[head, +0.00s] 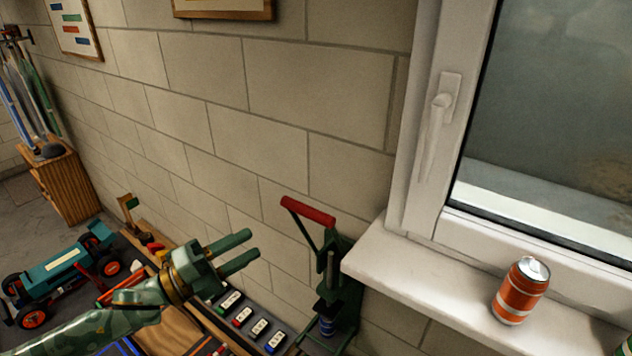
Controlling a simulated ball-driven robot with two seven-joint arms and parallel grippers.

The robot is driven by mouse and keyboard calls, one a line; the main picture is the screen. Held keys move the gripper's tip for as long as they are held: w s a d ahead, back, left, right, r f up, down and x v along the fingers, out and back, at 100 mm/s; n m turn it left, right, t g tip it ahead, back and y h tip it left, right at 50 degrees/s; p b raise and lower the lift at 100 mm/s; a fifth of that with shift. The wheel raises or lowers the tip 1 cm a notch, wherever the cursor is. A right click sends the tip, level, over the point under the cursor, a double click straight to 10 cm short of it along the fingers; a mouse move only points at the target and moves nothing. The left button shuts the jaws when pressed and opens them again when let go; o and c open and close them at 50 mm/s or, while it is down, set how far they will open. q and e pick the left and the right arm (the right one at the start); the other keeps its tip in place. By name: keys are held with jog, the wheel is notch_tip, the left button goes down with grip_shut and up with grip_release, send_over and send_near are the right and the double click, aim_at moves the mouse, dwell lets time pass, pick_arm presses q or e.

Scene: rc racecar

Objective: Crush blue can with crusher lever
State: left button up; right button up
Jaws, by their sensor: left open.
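The can crusher (338,280) is a dark green frame standing against the wall, left of the window sill. Its lever has a red handle (308,211) that is raised and tilts up to the left. A small blue can (327,325) shows low in the crusher, under the dark pressing part; its lower end is hard to make out. My left gripper (248,251) is green, open and empty, with its two fingers pointing right toward the crusher. It is left of the crusher and below the red handle, apart from both. My right gripper is not in view.
An orange can (520,291) stands on the white window sill (440,285) at the right. A green toy racecar (62,272) is at the left. Several small labelled blocks (259,327) lie in a row beside the crusher. A wooden cabinet (62,187) stands far left.

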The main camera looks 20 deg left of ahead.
aim_at(302, 214)
pick_arm(q)
jog(key=p+x, duration=0.2)
jog(key=x, duration=0.5)
jog(key=p+x, duration=0.2)
jog(key=x, duration=0.6)
jog(key=shift+w+r, duration=0.1)
jog(key=shift+r, duration=0.15)
jog(key=shift+w+d, duration=0.35)
grip_shut()
